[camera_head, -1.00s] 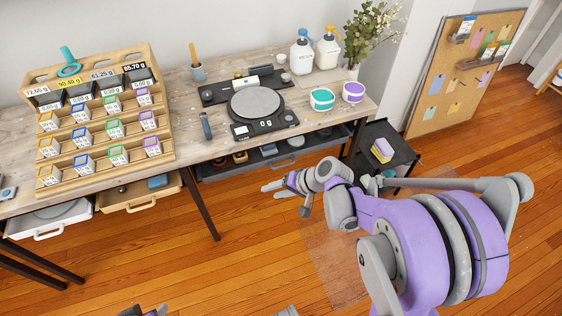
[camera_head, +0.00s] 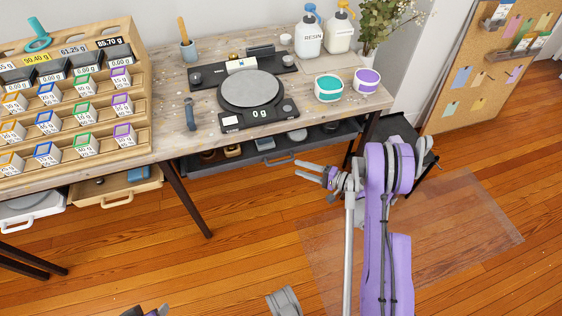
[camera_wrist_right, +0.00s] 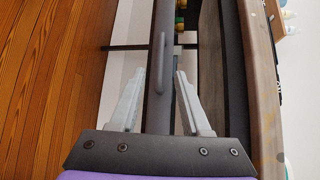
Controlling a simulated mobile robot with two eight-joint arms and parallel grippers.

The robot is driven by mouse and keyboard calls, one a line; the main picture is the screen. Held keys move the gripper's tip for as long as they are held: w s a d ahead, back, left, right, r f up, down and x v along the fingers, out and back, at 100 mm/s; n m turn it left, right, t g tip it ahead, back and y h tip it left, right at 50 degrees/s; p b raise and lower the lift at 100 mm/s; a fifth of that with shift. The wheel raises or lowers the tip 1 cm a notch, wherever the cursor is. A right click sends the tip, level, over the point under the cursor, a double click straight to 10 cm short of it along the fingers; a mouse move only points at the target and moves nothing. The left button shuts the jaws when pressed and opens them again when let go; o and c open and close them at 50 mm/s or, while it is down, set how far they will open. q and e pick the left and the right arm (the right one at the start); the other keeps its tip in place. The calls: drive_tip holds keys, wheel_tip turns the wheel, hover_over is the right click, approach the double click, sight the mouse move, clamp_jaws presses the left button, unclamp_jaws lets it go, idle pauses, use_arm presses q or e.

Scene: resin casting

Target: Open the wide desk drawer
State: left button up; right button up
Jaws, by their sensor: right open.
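The wide desk drawer (camera_head: 250,162) is dark grey and sits under the desk's right half, with a bar handle (camera_head: 279,159) on its front. Small items show inside over the front's top edge. My right gripper (camera_head: 297,169) is open and empty, just in front of the drawer near the handle, its fingers pointing left. In the right wrist view the handle (camera_wrist_right: 157,62) appears ahead of the open gripper (camera_wrist_right: 160,73), roughly between its fingertips on the drawer front (camera_wrist_right: 164,28). Contact cannot be told. My left gripper is not clearly visible.
The desk (camera_head: 176,125) carries a scale (camera_head: 252,92), bottles, two tubs and a rack of small boxes. A wooden drawer (camera_head: 115,187) and a white drawer (camera_head: 32,207) are at the left. A desk leg (camera_head: 188,200) stands left of the wide drawer.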

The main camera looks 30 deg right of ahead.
sight(281, 162)
drive_tip(key=x, duration=0.8)
drive_tip(key=shift+w+a+f+b, duration=0.1)
drive_tip(key=shift+w+a+b, duration=0.1)
drive_tip(key=shift+w+b, duration=0.1)
drive_tip(key=shift+s, duration=0.1)
clamp_jaws()
idle(0.9)
